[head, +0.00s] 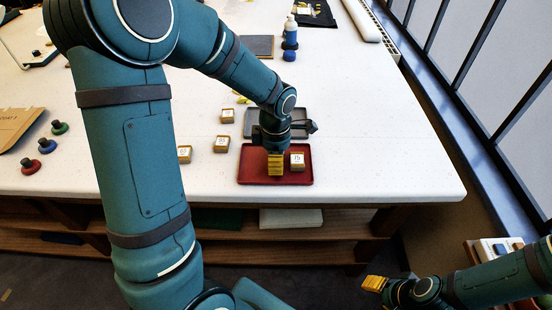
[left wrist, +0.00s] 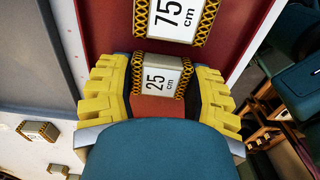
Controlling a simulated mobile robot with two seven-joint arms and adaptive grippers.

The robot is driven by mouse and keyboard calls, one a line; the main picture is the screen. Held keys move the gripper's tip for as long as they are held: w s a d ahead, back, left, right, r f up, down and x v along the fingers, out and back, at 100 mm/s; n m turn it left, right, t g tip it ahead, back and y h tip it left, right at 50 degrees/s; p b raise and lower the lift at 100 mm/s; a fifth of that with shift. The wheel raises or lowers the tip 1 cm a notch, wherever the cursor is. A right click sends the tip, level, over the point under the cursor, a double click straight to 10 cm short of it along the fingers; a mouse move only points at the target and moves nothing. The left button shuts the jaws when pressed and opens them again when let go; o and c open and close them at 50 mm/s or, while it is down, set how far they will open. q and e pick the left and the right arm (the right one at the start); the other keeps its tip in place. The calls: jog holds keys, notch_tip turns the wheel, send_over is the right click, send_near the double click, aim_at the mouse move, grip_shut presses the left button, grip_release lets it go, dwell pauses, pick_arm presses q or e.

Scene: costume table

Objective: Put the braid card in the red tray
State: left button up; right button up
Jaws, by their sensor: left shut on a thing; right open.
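The red tray (head: 250,178) lies near the table's front edge, and its floor also shows in the left wrist view (left wrist: 235,45). My left gripper (head: 275,170) points down over the tray's middle. In the left wrist view, its yellow fingers (left wrist: 158,95) are shut on a braid card marked 25 cm (left wrist: 160,76), with yellow-black braid along its sides. I cannot tell whether this card touches the tray. A similar card marked 75 cm (left wrist: 175,18) lies in the tray, just right of the gripper in the head view (head: 297,160). My right gripper (head: 375,284) is open and empty, low at the right.
A dark grey tray (head: 290,113) lies behind the red one. Several small cards stand left of the trays, including this one (head: 221,144). Spools (head: 47,145) and a brown folder (head: 16,127) lie at the left. Bottles (head: 290,38) stand farther back. The table's front right is clear.

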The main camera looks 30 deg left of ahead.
pick_arm(q)
jog(key=shift+r, duration=0.1)
jog(key=o, duration=0.9)
jog(key=shift+r, duration=0.15)
notch_tip(320, 180, up, 12)
jog(key=shift+f+p, duration=0.1)
jog(key=shift+p, duration=1.15)
jog(key=shift+f, duration=0.1)
